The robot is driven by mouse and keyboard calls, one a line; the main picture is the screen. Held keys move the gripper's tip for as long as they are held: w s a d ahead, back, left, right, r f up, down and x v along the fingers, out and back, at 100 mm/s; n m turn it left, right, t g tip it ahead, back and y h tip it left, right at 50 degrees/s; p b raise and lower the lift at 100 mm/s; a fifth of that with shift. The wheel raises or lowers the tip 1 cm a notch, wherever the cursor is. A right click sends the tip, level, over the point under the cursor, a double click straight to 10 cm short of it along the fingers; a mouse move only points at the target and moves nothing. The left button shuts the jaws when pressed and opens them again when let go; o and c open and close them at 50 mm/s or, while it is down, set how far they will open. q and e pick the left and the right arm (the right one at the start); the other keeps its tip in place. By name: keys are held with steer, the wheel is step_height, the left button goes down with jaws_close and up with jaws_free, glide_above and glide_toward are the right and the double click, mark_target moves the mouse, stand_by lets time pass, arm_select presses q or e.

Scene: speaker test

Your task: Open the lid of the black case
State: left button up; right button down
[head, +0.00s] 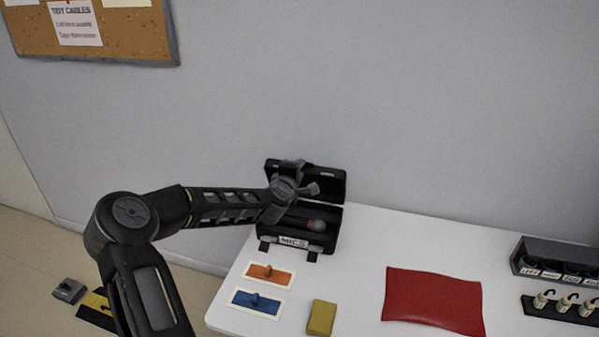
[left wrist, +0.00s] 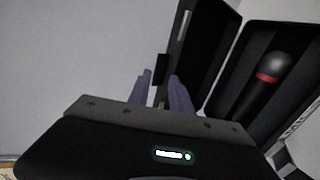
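The black case (head: 328,240) stands at the back left of the white table, with a "MICS" label on its front. Its lid (head: 331,185) is raised and stands about upright at the back; in the left wrist view the lid (left wrist: 205,50) is left of the case's open inside. A microphone (left wrist: 268,82) with a grey head and red ring lies inside. My left gripper (head: 302,180) is in front of the lid, its fingers apart. In the left wrist view the fingers (left wrist: 162,92) are near a dark tab (left wrist: 161,68) at the lid's edge; contact is unclear.
On the white table (head: 360,255) are an orange plate (head: 270,278), a blue plate (head: 255,303), a yellow block (head: 321,318) and a red cloth (head: 433,298). A black rack (head: 555,262) stands at the right. The wall is close behind the case.

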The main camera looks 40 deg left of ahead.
arm_select(q)
steer(key=b+v, duration=0.1)
steer(key=v, duration=0.6)
steer(key=shift+d+f, duration=0.15)
steer(key=shift+f, duration=0.05)
steer(key=shift+c, duration=0.3)
